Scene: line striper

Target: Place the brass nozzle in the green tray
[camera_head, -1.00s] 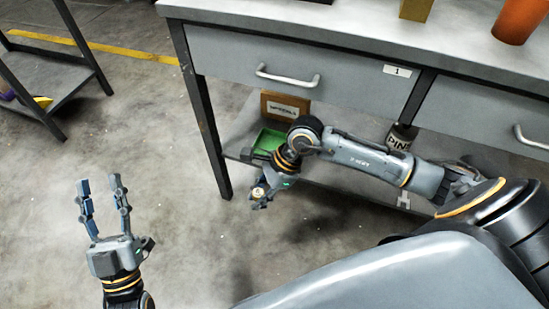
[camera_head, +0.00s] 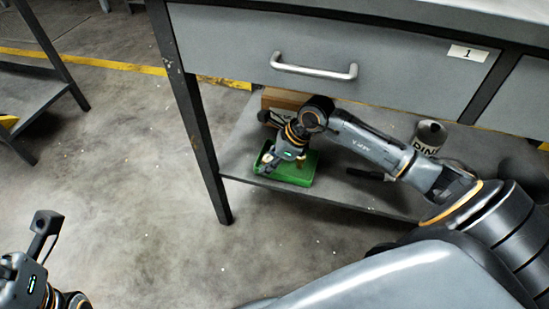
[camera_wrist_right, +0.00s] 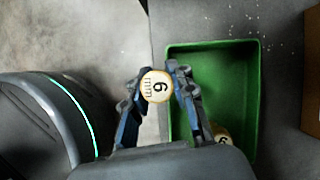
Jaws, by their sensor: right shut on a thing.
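My right gripper (camera_head: 266,162) is shut on the brass nozzle (camera_wrist_right: 157,86), whose round pale face reads "6 mm" in the right wrist view. The green tray (camera_head: 290,181) sits on the lower shelf under the bench, close to the right gripper. In the right wrist view, the nozzle appears just left of the green tray (camera_wrist_right: 250,95), and one finger overlaps the tray's left side. A second round brass piece (camera_wrist_right: 221,134) shows in the tray, partly hidden by a finger. My left gripper (camera_head: 38,240) is partly cut off at lower left; its opening is unclear.
The drawer front with its handle (camera_head: 314,70) is above the shelf. A cardboard box (camera_head: 284,97) stands behind the tray. A grey container (camera_head: 429,135) stands on the shelf at right. A bench leg (camera_head: 200,140) is left of the tray.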

